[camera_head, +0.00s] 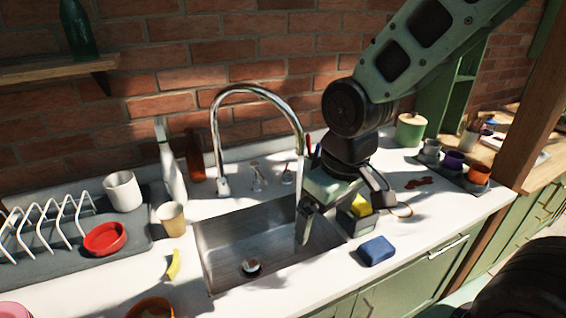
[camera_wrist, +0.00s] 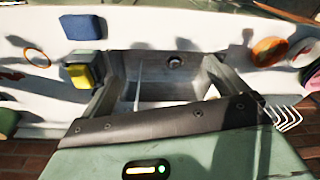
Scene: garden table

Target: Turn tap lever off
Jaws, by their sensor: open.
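The chrome tap (camera_head: 215,125) arches over the steel sink (camera_head: 222,240). A thin pale stream, which looks like water, falls from its spout into the sink; a pale line also shows over the sink in the wrist view (camera_wrist: 108,92). Small chrome handles (camera_head: 257,178) stand behind the sink, right of the tap's base; which one is the lever, and its position, I cannot tell. My gripper (camera_head: 340,208) is open and empty, pointing down over the sink's right side, in front of and right of the handles. It touches no handle.
A blue sponge (camera_head: 376,250) lies right of the sink, near a caddy with a yellow sponge (camera_head: 361,205). A dish rack (camera_head: 45,235), white mug (camera_head: 123,191) and beige cup (camera_head: 171,219) are at left.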

